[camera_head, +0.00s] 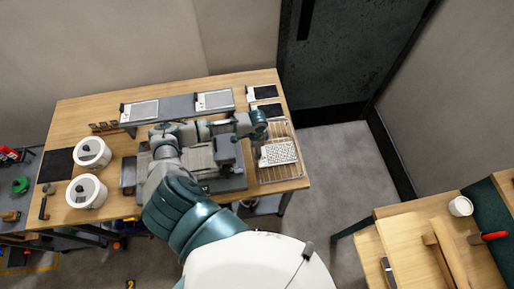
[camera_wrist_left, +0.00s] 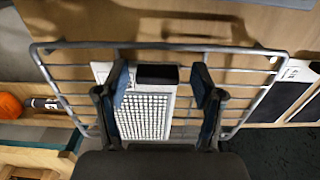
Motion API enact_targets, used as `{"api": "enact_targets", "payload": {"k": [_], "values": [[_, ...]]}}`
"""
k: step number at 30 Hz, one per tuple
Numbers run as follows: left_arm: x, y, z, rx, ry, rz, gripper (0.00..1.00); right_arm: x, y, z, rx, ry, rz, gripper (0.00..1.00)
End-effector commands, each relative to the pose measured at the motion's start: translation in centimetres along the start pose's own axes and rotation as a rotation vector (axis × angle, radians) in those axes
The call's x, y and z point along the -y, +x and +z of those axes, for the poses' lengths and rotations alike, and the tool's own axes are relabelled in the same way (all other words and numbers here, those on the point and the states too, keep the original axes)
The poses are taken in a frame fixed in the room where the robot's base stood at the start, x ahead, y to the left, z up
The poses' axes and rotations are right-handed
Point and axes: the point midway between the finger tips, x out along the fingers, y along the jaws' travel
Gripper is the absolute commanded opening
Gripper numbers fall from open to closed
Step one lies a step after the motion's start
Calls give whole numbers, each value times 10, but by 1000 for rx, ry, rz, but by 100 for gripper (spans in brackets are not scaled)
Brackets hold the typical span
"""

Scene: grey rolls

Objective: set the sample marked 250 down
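A white sample plate with a dotted face (camera_head: 278,153) lies on a wire rack (camera_head: 262,178) at the right end of the workbench. In the left wrist view the plate (camera_wrist_left: 145,118) has a black block (camera_wrist_left: 157,74) at its far edge. No number on it is readable. My left gripper (camera_head: 262,136) is over the rack. In the left wrist view its two fingers (camera_wrist_left: 160,84) stand apart on either side of the black block, with a gap at each side. My right gripper is not in view.
Two panel samples (camera_head: 139,110) (camera_head: 214,100) rest on a grey stand at the back. Dark-faced cards (camera_head: 263,92) lie behind the rack. A grey machine (camera_head: 228,150) stands left of the rack.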

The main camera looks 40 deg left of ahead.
Motion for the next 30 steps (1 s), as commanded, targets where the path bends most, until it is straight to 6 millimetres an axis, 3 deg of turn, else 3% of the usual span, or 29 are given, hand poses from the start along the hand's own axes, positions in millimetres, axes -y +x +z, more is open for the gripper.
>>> {"api": "enact_targets", "payload": {"k": [11, 24, 30], "values": [[-1, -10, -2, -1, 0, -3, 70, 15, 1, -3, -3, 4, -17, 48], [1, -99, 0, -2, 0, -2, 70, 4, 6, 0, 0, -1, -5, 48], [0, -119, -1, -1, 0, 0, 70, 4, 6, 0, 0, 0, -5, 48]]}}
